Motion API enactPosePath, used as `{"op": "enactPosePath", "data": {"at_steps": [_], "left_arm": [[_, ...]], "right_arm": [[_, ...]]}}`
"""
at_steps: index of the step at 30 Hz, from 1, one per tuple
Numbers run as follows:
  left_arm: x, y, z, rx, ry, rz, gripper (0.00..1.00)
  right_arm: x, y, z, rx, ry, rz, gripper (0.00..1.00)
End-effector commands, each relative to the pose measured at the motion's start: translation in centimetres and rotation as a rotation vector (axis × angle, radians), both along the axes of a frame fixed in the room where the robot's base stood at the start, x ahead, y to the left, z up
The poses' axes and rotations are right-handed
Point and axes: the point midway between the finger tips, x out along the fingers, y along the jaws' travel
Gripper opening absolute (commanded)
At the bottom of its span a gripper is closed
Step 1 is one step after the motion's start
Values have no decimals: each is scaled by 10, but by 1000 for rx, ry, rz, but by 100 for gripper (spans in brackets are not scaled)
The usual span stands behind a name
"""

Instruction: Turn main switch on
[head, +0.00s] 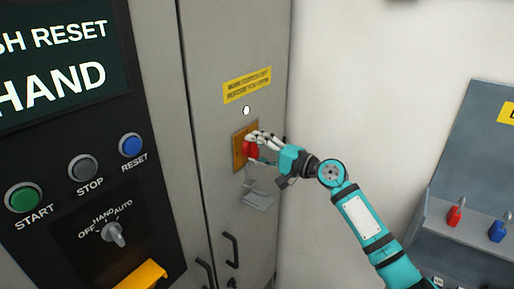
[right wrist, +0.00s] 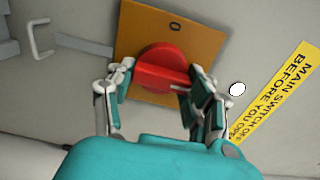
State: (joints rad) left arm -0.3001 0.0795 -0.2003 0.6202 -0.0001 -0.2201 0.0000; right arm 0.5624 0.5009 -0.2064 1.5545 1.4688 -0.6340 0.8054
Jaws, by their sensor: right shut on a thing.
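The main switch is a red rotary knob (head: 249,150) on a square orange-yellow plate (head: 237,158), on the grey cabinet door. In the right wrist view the red knob (right wrist: 161,68) sits between my fingers, and a "0" mark shows on its plate (right wrist: 205,45). My right gripper (head: 262,146) is shut on the knob, with one finger at each side of it in the right wrist view (right wrist: 157,85). Fingers hide part of the knob in the head view. My left gripper is not in view.
A yellow warning label (head: 247,85) is above the switch, and a small metal bracket (head: 258,195) is below it. A control panel with START (head: 24,198), STOP (head: 83,168) and RESET (head: 131,145) buttons is at left. A grey rack (head: 440,215) with red and blue padlocks stands at right.

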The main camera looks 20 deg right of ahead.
Motion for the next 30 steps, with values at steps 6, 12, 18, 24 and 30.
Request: {"op": "enactPosePath", "data": {"at_steps": [6, 12, 18, 24, 30], "left_arm": [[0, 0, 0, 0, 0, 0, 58], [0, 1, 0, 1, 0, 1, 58], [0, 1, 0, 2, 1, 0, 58], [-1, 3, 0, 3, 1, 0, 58], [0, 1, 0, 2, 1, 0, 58]], "right_arm": [[0, -1, 0, 0, -2, -3, 21], [0, -1, 0, 0, -1, -2, 76], [0, 0, 0, 0, -1, -1, 76], [-9, -8, -1, -1, -1, -2, 76], [-40, -32, -2, -3, 1, -2, 76]]}}
